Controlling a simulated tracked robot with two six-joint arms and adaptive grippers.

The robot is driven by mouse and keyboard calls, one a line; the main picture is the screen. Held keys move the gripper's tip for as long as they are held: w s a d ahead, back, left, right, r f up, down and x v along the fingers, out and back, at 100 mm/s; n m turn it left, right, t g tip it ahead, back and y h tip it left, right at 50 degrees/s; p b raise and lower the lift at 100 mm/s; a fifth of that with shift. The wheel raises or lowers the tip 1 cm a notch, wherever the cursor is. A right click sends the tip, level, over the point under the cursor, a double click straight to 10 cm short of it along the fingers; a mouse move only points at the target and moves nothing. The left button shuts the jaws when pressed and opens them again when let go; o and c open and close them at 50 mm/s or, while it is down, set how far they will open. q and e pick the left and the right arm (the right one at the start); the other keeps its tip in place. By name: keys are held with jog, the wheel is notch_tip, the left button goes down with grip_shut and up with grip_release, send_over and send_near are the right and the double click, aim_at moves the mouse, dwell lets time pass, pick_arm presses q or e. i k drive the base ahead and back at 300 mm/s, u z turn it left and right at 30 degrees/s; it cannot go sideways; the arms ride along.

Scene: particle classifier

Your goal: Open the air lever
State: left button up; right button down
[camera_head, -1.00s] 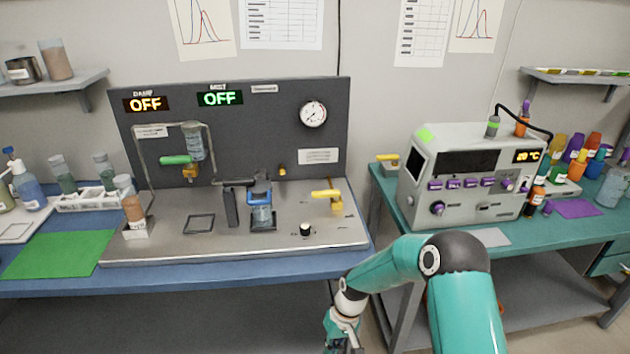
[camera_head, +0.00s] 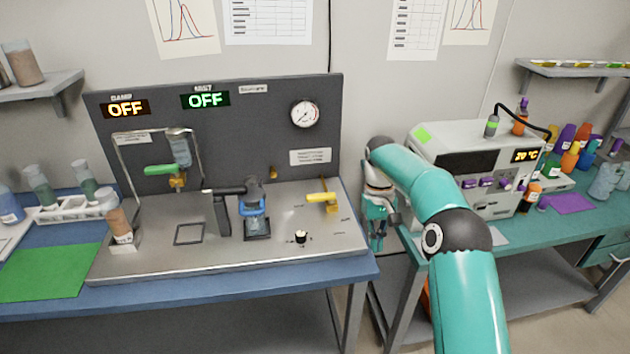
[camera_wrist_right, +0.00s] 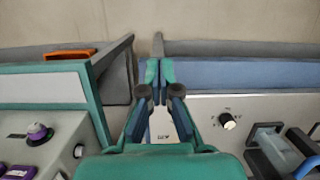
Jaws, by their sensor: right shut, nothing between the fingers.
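A yellow lever (camera_head: 322,198) lies with its handle pointing left on a yellow valve at the right of the grey metal deck. A green-handled lever (camera_head: 163,170) sits on a brass-coloured valve at the back left. The labels are too small to tell which is the air lever. My right gripper (camera_head: 377,240) is shut and empty, pointing down over the gap between the benches, to the right of the yellow lever and apart from it. In the right wrist view the fingers (camera_wrist_right: 159,75) are together above the blue bench edge. My left gripper is out of view.
A black-and-white knob (camera_head: 301,237) sits at the deck's front and also shows in the wrist view (camera_wrist_right: 228,121). A blue-ringed jar (camera_head: 256,215) stands left of it. A grey instrument (camera_head: 470,160) stands behind my right arm. The dark panel carries a gauge (camera_head: 305,114).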

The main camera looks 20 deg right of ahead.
aim_at(331, 198)
jog(key=i, duration=1.25)
jog(key=u, duration=0.1)
